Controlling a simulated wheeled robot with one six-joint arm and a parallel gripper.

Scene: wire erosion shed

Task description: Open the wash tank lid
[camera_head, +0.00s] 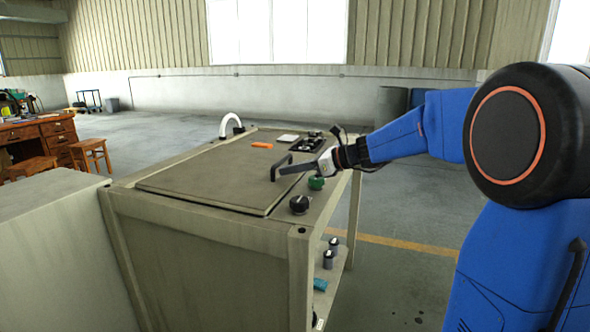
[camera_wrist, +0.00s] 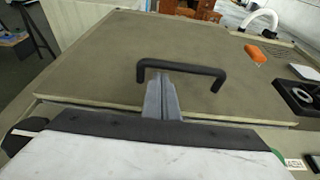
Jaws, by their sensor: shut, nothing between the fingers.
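The wash tank lid (camera_head: 200,178) is a flat grey-brown panel lying level on top of the tank (camera_head: 205,265); it looks closed. It also fills much of the wrist view (camera_wrist: 130,50). A black bar handle (camera_head: 275,168) stands near the lid's right edge. In the wrist view the handle (camera_wrist: 208,72) spans just beyond my fingertips. My gripper (camera_head: 284,171) is shut and empty, its fingertips at the handle and seeming to reach under its bar; whether they touch it I cannot tell. The fingers also show in the wrist view (camera_wrist: 162,90).
A black knob (camera_head: 299,204) and a green button (camera_head: 316,183) sit on the tank's right edge. An orange object (camera_head: 262,145), a white curved pipe (camera_head: 231,125) and small black parts (camera_head: 308,143) stand behind. A wooden desk (camera_head: 40,135) is far left. Open floor lies right.

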